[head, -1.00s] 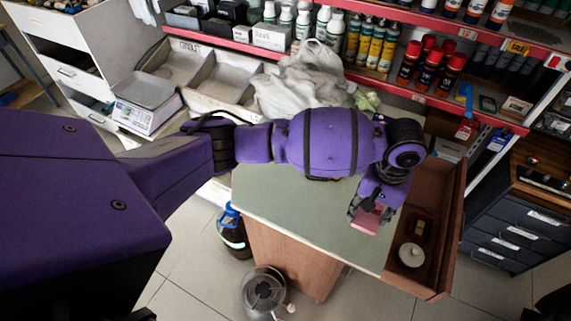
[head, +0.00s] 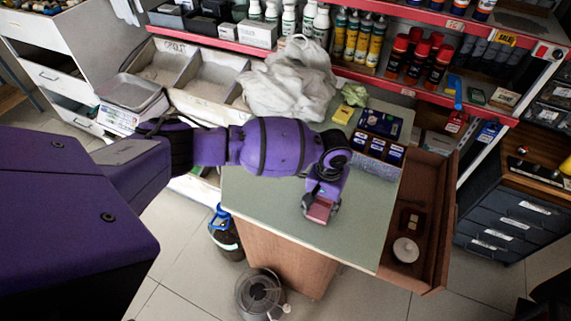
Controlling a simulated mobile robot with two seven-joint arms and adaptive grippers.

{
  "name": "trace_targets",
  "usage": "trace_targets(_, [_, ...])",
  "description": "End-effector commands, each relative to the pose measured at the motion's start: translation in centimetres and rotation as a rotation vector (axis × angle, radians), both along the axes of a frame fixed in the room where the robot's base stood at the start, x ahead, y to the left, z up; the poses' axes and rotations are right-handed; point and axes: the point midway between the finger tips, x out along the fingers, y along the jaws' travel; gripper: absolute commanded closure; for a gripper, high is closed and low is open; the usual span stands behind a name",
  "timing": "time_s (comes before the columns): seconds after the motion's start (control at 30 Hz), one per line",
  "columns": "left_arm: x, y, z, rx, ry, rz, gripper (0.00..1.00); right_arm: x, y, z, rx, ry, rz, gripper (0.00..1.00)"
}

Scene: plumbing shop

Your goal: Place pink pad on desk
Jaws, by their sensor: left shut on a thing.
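My left gripper (head: 320,206) is over the desk, pointing down, and shut on the pink pad (head: 320,210). The pad shows as a small pink block between the fingers. I cannot tell whether the pad touches the desktop. The desk (head: 285,222) has a grey-green top, and its front part is bare. My right gripper is not in view.
An open brown drawer (head: 440,215) at the desk's right side holds a round white item (head: 406,250) and a small dark box. Several blue boxes (head: 381,146) and a grey plastic bag (head: 290,80) stand toward the back. Shelves with bottles and cans are behind.

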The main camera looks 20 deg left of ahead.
Motion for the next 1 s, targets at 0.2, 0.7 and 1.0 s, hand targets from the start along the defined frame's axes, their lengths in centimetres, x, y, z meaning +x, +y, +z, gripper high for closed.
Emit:
trace_targets(0.2, [0.4, -0.1, 0.3, -0.001, -0.008, -0.001, 0.8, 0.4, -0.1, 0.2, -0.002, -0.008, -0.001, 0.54])
trace_targets(0.7, [0.4, -0.1, 0.0, -0.001, -0.008, -0.001, 0.35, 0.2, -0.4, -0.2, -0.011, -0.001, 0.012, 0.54])
trace_targets(1.0, [0.5, -0.2, 2.0, -0.004, -0.012, -0.001, 0.35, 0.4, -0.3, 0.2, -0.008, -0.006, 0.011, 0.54])
